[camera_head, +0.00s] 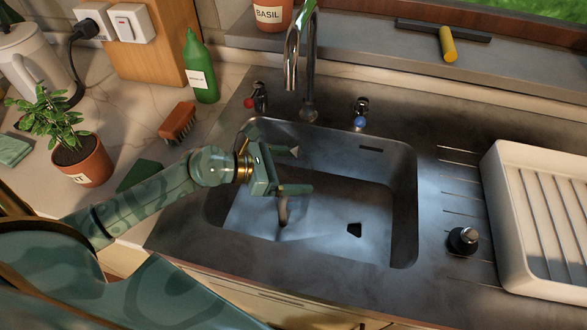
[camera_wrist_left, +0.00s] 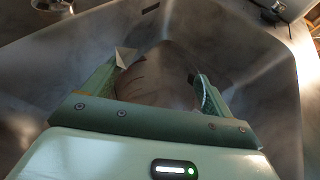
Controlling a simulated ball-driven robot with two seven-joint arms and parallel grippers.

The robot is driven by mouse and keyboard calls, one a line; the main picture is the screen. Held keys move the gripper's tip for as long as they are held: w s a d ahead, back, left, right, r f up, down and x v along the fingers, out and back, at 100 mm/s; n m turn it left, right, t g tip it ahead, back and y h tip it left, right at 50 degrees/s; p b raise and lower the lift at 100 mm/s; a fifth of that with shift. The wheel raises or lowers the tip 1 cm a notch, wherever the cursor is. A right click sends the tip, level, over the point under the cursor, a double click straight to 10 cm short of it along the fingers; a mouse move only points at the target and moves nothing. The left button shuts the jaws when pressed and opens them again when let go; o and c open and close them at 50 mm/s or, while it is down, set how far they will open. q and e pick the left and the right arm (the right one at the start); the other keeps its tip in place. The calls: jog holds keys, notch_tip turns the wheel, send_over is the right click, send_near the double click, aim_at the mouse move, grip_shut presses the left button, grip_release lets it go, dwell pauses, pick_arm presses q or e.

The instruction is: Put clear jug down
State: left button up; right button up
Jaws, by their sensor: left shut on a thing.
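The clear jug (camera_head: 291,212) is see-through and hard to make out against the steel. In the head view part of it shows just below my left gripper (camera_head: 291,170), over the basin of the sink (camera_head: 330,240). In the left wrist view a rounded, see-through brownish form, which looks like the jug (camera_wrist_left: 155,88), fills the space between the two fingers of my left gripper (camera_wrist_left: 162,75). The left gripper is shut on the jug. Whether the jug's base touches the sink floor cannot be told. My right gripper is not in view.
A chrome tap (camera_head: 292,60) rises behind the sink. A white dish rack (camera_head: 500,220) and a black-topped stopper (camera_head: 462,240) are on the right. A green bottle (camera_head: 202,75), brush (camera_head: 177,122) and potted plant (camera_head: 85,165) stand left. The basin's right part is clear.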

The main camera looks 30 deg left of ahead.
pick_arm(q)
jog(key=shift+f, duration=0.2)
jog(key=o, duration=1.1)
jog(key=shift+o, duration=0.2)
jog(key=v, duration=1.2)
jog(key=shift+r+p, duration=0.25)
jog(key=shift+p, duration=0.2)
